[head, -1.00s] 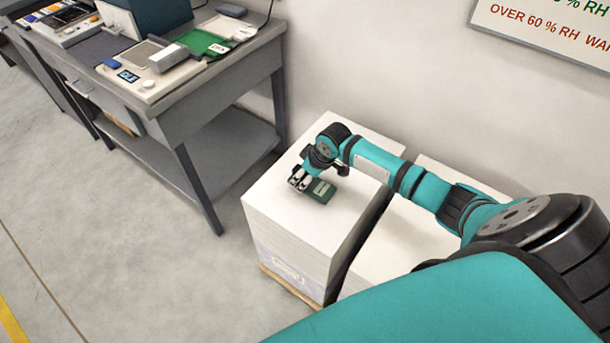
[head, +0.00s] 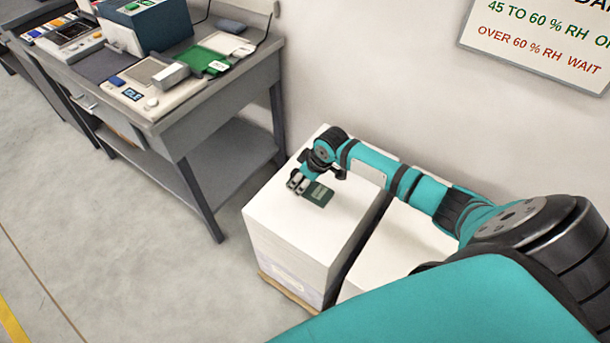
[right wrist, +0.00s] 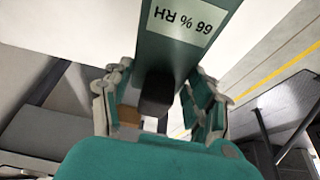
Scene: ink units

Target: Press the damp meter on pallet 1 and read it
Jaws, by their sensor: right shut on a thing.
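The damp meter (head: 318,194) is a dark green block with a pale display, at the top of the left white paper stack (head: 290,235). My right gripper (head: 298,182) is shut on it. In the right wrist view, the meter (right wrist: 183,58) extends from between the fingers (right wrist: 158,98), its dark narrow end at the gripper. Its display (right wrist: 180,18) is lit side up and appears to read 66 % RH, upside down there. The meter is at or just above the paper; I cannot tell whether it touches. My left gripper is not in view.
A second white stack (head: 405,245) stands close on the right, under my arm. A grey bench (head: 185,130) with instruments stands at the left. A wall sign (head: 545,45) includes "OVER 60 % RH WAIT". Floor in front of the bench is clear.

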